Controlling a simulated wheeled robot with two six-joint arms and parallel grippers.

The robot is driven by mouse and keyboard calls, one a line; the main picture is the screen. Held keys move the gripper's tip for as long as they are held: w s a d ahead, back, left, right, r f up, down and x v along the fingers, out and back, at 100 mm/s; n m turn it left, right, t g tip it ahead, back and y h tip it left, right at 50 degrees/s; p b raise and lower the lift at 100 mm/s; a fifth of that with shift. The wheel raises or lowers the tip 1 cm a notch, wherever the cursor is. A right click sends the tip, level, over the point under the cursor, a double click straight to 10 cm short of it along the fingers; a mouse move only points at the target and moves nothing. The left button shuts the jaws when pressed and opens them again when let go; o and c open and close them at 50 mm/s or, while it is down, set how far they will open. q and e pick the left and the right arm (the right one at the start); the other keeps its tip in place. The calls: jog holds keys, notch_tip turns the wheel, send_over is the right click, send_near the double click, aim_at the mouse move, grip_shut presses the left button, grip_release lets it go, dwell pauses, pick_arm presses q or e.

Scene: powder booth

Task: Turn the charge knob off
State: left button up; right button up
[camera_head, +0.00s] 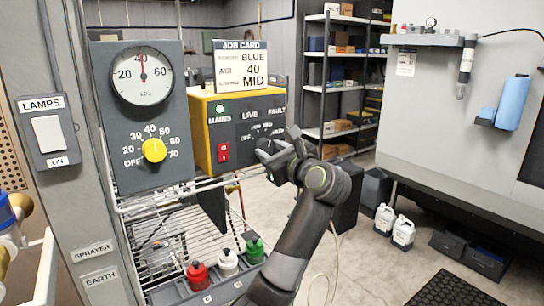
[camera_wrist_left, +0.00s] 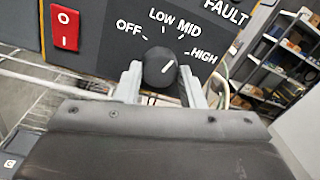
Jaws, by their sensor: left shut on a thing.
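The charge knob (camera_wrist_left: 160,68) is a round black dial on the dark front of the yellow-sided control box (camera_head: 203,135). In the left wrist view its labels read OFF, LOW, MID and HIGH. Its white pointer line slants up and right, toward the MID and HIGH side and away from OFF. My left gripper (camera_head: 264,150) is at the box's lower right front. In the left wrist view its two grey fingers (camera_wrist_left: 160,82) are shut on the knob, one on each side. In the head view the gripper hides most of the knob. My right gripper is out of view.
A red power switch (camera_head: 223,153) is left of the knob. A gauge panel with a yellow knob (camera_head: 154,150) stands further left. A job card (camera_head: 240,66) reading BLUE, 40, MID stands on the box.

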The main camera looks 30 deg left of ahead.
pick_arm(q)
jog(key=n+b, duration=0.3)
jog(key=b, duration=0.1)
jog(key=n+b, duration=0.8)
jog(key=shift+f+y, duration=0.25)
jog(key=shift+y, duration=0.15)
jog(key=n+b, duration=0.3)
jog(key=shift+w+g, duration=0.1)
jog(key=shift+g, duration=0.2)
jog(key=shift+n+b, duration=0.7)
jog(key=shift+n, duration=0.9)
jog(key=shift+r+n, duration=0.1)
jog(key=shift+n, duration=0.2)
jog(key=o, duration=1)
